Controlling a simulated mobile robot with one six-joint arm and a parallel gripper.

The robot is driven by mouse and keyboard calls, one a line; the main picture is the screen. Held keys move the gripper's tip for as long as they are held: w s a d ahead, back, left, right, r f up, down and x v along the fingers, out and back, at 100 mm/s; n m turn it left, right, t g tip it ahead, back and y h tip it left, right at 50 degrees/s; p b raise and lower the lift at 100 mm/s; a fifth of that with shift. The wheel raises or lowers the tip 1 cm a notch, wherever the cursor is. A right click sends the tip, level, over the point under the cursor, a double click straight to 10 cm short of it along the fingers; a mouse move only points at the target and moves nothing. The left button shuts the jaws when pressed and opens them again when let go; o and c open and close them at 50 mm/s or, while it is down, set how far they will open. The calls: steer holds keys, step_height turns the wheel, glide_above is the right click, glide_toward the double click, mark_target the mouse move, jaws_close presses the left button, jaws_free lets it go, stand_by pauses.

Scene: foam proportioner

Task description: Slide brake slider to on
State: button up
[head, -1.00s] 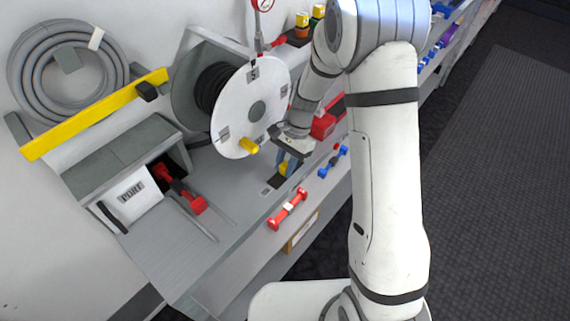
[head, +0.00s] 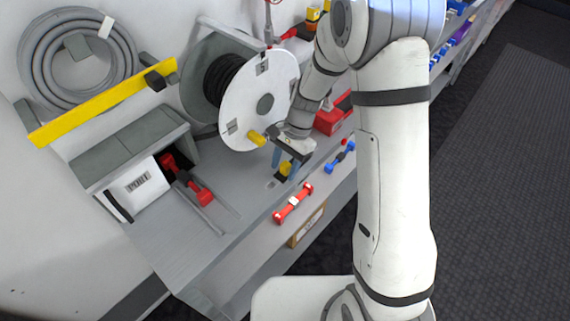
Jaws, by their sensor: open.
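A small yellow-and-black sliding piece (head: 286,169) sits on the grey bench top beside the reel; it looks like the brake slider, but its marking is too small to read. My gripper (head: 285,167) points down over it, open, with its blue fingers on either side of the yellow part. I cannot tell whether the fingers touch it. My wrist hides part of the area behind.
A yellow bar (head: 95,106) with a black block is on the wall at left. A grey box with a white door (head: 138,187) and a red valve handle (head: 193,187) stand on the bench. Floor at right is clear.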

steer(key=v, duration=0.7)
steer(key=shift+r+b, duration=0.3)
steer(key=shift+r, duration=0.05)
steer(key=shift+w+d, duration=0.1)
steer(key=s+d+r+n+t+h, duration=0.1)
steer(key=s+d+r+n+t, duration=0.2)
steer(key=s+d+r, duration=0.3)
steer(key=s+d+r+n+t+h, duration=0.2)
steer(key=s+d+r+n, duration=0.3)
steer(key=s, duration=0.6)
steer(key=shift+s+d+r+t, duration=0.35)
steer(key=shift+d+r+t, duration=0.35)
steer(key=shift+d+r, duration=0.35)
steer(key=shift+f, duration=0.1)
stand_by(0.5)
